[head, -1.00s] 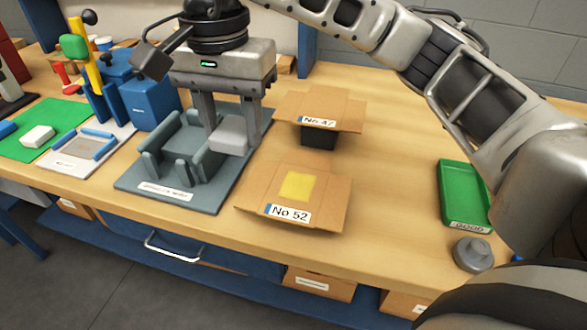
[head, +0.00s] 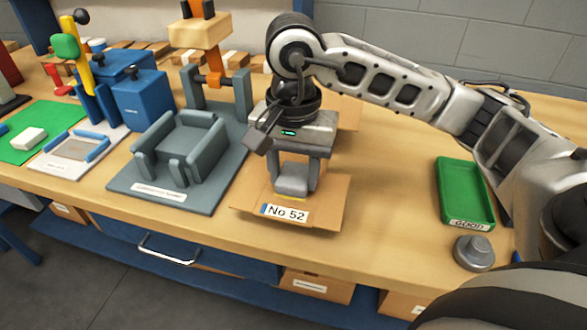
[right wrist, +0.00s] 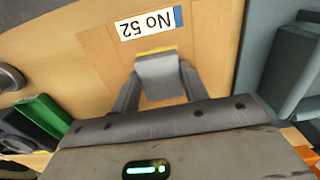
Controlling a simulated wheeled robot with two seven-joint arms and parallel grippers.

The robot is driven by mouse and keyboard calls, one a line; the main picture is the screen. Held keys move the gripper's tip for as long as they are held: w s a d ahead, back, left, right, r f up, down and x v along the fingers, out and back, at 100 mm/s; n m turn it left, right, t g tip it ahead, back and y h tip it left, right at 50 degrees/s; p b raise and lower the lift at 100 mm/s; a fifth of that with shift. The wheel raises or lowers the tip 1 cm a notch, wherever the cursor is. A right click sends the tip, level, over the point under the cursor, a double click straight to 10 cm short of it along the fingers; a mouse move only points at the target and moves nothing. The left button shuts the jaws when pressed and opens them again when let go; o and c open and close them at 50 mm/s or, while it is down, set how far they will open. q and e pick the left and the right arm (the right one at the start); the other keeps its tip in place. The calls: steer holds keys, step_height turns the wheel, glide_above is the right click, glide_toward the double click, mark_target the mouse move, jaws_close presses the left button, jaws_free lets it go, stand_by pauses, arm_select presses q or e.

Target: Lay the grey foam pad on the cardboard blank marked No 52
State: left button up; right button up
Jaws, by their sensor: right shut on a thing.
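The cardboard blank marked No 52 (head: 247,205) lies on the bench near its front edge; it also shows in the right wrist view (right wrist: 95,50). My right gripper (head: 294,190) is above this blank, shut on the grey foam pad (head: 291,179). In the right wrist view the pad (right wrist: 160,78) sits between the two fingers (right wrist: 160,84). A thin strip of the yellow patch (right wrist: 155,50) shows beyond the pad's edge; the rest is hidden. I cannot tell whether the pad touches the blank. My left gripper is not in view.
A grey fixture (head: 182,150) stands left of the blank. The No 47 blank is mostly hidden behind my right arm. A green tray (head: 464,190) marked GOOD and a grey round knob (head: 473,253) lie to the right. The bench between blank and tray is clear.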

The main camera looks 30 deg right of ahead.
mark_target(294, 177)
steer(key=o, duration=0.5)
steer(key=shift+f+b, duration=0.2)
steer(key=shift+b, duration=0.1)
steer(key=o, duration=0.5)
steer(key=shift+r, duration=0.1)
steer(key=shift+c, duration=0.2)
step_height(294, 177, up, 12)
steer(key=p, duration=0.3)
steer(key=shift+r, duration=0.15)
